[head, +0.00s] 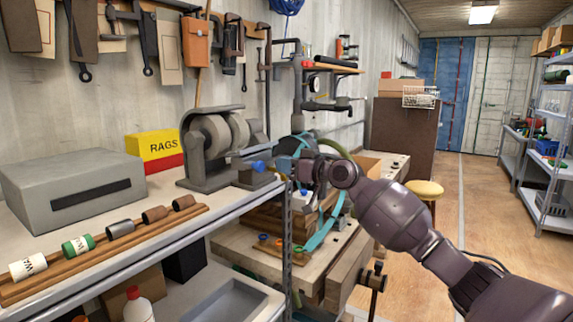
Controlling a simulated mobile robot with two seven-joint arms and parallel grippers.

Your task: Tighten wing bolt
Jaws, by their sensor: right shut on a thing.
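My right gripper (308,171) reaches in from the right, with its dark arm across the lower right. Its jaws are shut on a small part at the right end of the bench, which seems to be the wing bolt. The fingers hide most of that part, so its angle cannot be told. Left of the fingers, a small blue piece (258,166) shows at a dark grey metal block (255,179) on the bench edge. I cannot tell whether the blue piece belongs to the bolt. My left gripper is not in view.
A grey box (75,188) and a wooden rack (110,245) of small rolls fill the bench's left. A wooden workbench (245,240) stands below. The right aisle (500,235) is clear.

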